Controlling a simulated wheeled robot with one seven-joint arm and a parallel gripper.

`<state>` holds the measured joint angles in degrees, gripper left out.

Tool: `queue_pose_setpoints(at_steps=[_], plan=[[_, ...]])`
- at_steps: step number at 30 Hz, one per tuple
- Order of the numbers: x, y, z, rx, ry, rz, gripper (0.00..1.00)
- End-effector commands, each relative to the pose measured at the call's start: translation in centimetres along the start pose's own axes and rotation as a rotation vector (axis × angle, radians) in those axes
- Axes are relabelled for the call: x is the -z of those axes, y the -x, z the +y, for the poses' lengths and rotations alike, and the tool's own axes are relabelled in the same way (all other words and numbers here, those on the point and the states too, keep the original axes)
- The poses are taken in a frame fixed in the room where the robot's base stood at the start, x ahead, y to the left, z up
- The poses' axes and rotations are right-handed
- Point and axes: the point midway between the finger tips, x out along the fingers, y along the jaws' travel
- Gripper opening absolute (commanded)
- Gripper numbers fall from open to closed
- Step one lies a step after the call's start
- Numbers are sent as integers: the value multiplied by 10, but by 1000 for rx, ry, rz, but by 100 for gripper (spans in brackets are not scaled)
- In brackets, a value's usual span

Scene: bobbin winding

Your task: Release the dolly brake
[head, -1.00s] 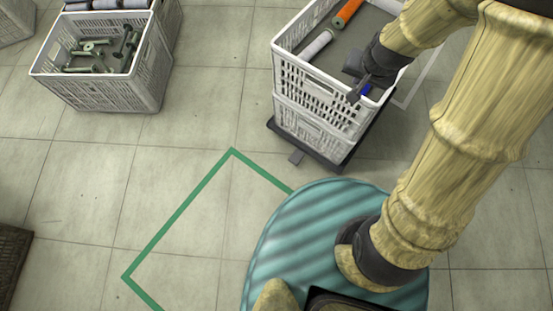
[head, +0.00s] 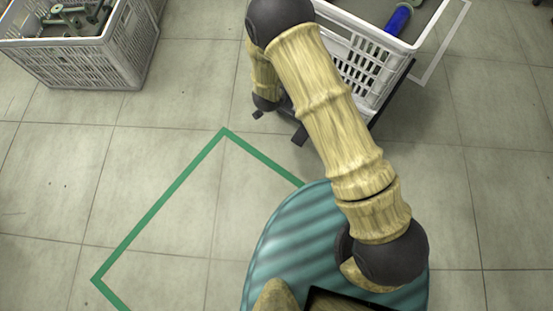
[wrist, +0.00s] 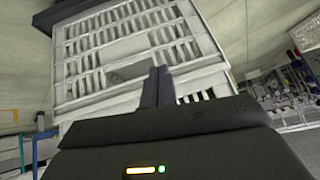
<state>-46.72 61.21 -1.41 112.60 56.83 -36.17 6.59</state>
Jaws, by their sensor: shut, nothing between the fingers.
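The dolly (head: 378,118) is a dark flat base under the white crate stack at the upper right of the head view. A small dark pedal-like tab (head: 300,135) sticks out from its front edge, partly by my arm; I take it for the brake. I cannot tell its setting. My gripper (head: 257,115) is mostly hidden behind my forearm, low and just left of the tab, apart from it as far as I see. In the wrist view my gripper's fingers (wrist: 157,88) are shut and empty, in front of the crate wall (wrist: 95,85).
The upper crate (head: 368,30) holds a blue spool (head: 398,20). Another white crate (head: 75,62) with green-grey bobbins stands at the upper left. A green floor outline (head: 160,200) lies on clear tiles in front. Equipment (wrist: 290,75) shows far off in the wrist view.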

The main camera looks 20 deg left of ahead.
Motion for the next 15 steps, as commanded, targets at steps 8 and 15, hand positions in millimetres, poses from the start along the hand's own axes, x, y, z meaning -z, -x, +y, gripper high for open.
queue_pose_setpoints(at_steps=[8, 15], plan=[[-130, -88, 15, -58, 12, 153, 0], [-226, -144, 45, -102, 38, 314, 0]])
